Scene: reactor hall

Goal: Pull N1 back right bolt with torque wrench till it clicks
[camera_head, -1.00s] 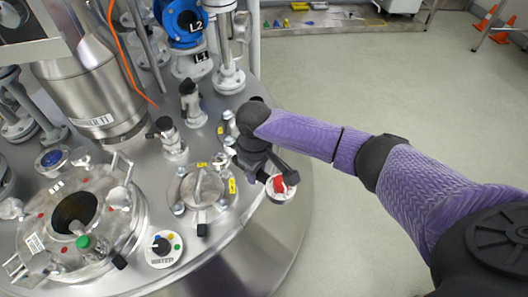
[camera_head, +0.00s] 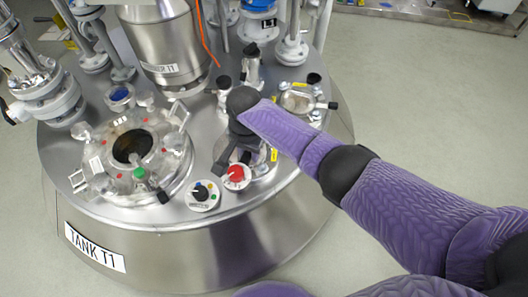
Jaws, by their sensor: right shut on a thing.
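My right gripper (camera_head: 236,152) is over the small flange (camera_head: 262,164) on the tank lid, which has yellow labels. It is shut on the torque wrench, mostly hidden by my dark wrist. A white disc with a red centre (camera_head: 236,176) at its lower end appears to be part of the wrench. The flange is largely covered by the gripper, so its back right bolt and the wrench's contact with it cannot be made out. No N1 marking is readable. My left gripper is not in view.
An open round port with clamps (camera_head: 172,165) lies to the left. A white dial with a black knob (camera_head: 202,194) is close to the gripper. Capped valves (camera_head: 252,66) and a second small flange (camera_head: 299,101) stand behind. Open floor lies right.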

